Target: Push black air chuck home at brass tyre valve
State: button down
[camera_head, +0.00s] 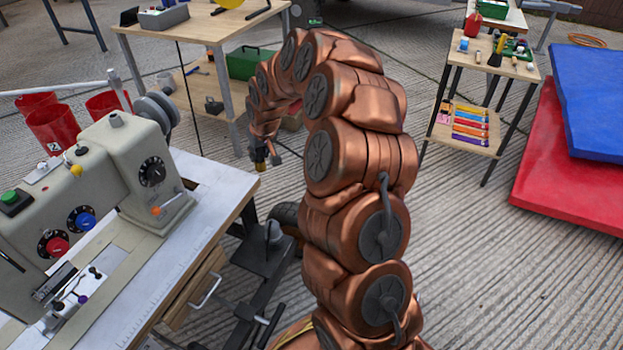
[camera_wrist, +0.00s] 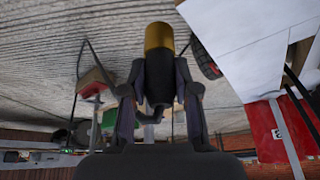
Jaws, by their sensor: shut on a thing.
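My gripper (camera_wrist: 163,75) is shut on the black air chuck (camera_wrist: 160,80), with one finger on each side of it in the wrist view. The chuck's brass-coloured end (camera_wrist: 159,38) points away from my palm. In the head view the chuck (camera_head: 258,155) hangs in the air at the end of my bent arm, brass end downward. A dark tyre (camera_head: 287,213) stands below it, partly hidden by my arm. The tyre also shows in the wrist view (camera_wrist: 205,60), apart from the chuck. I cannot make out the brass tyre valve in either view.
A workbench (camera_head: 215,190) with a sewing machine (camera_head: 110,170) stands at left, close to my gripper. A black metal frame (camera_head: 262,255) stands by the tyre. A wooden table (camera_head: 205,30) is behind, a small shelf stand (camera_head: 470,125) and mats (camera_head: 560,150) at right.

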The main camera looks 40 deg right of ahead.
jog(key=shift+m+h, duration=0.6)
jog(key=shift+m, duration=0.3)
jog(key=shift+s+d+f+b, duration=0.4)
jog(key=shift+d+f+b, duration=0.25)
jog(key=shift+d+f, duration=2.45)
jog(key=shift+s+d+f+b, duration=0.4)
jog(key=shift+d+f+b, duration=0.25)
jog(key=shift+d+f, duration=2.4)
jog(key=shift+s+d+f+b, duration=0.55)
jog(key=shift+d+f, duration=1.7)
jog(key=shift+f, duration=1.6)
jog(key=shift+w+f, duration=0.1)
jog(key=shift+f, duration=0.85)
jog(key=shift+f+p, duration=0.1)
jog(key=shift+p, duration=0.7)
jog(key=shift+f+b, duration=0.75)
jog(key=shift+f, duration=1.05)
jog(key=c, duration=0.8)
grip_release()
